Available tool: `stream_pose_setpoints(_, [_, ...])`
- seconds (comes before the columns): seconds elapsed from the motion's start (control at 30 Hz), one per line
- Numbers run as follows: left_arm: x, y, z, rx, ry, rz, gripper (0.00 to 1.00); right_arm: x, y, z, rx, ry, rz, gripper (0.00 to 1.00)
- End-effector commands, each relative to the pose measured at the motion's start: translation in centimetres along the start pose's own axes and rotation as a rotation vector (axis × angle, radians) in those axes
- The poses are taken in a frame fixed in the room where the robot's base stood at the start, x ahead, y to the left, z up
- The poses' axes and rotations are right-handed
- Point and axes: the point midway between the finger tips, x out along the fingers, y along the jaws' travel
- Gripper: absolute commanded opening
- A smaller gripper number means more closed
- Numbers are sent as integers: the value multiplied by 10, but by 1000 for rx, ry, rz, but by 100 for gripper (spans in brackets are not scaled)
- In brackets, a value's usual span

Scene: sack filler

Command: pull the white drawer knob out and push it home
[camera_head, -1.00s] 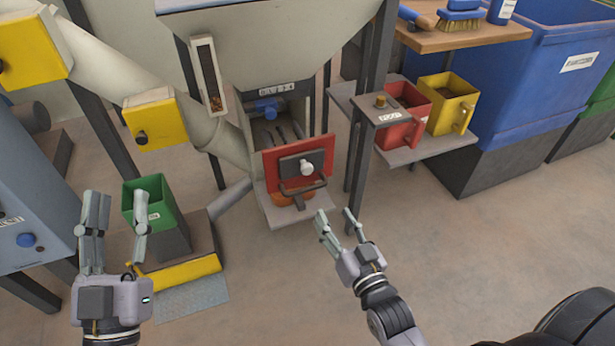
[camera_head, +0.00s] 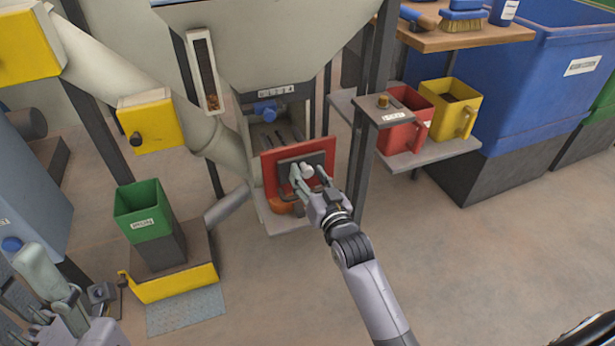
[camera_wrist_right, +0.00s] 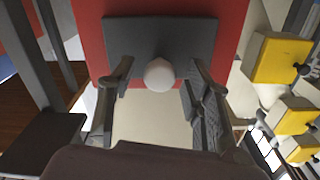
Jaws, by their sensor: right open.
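The white drawer knob (camera_head: 307,170) sits on a dark plate (camera_head: 287,164) on the red drawer front (camera_head: 268,170). My right gripper (camera_head: 304,174) is at the knob, its fingers open. In the right wrist view, the round knob (camera_wrist_right: 160,74) lies between the two spread fingers of the gripper (camera_wrist_right: 157,80), with a visible gap on each side. The gripper partly covers the plate and the dark handle below it in the head view. My left gripper (camera_head: 22,272) is at the lower left, away from the drawer, its fingers apart and empty.
A grey post (camera_head: 365,130) stands just right of the drawer. Red (camera_head: 398,135) and yellow (camera_head: 440,115) jugs stand on a shelf beyond it. A green bin (camera_head: 142,200) is at left. Floor in front of the drawer is open.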

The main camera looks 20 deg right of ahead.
Motion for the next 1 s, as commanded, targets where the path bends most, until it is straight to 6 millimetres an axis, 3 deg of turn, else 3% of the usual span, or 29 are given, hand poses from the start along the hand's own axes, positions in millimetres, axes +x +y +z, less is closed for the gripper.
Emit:
stream_pose_setpoints(0.13, [-4,0,1,0,-2,0,40,10,0,1,0,0,0,46])
stream_pose_setpoints(0.43, [-4,0,1,1,-3,0,40,12,0,0,0,-1,0,46])
stream_pose_setpoints(1.0, [-4,0,2,0,-5,0,40,12,0,0,0,-1,0,9])
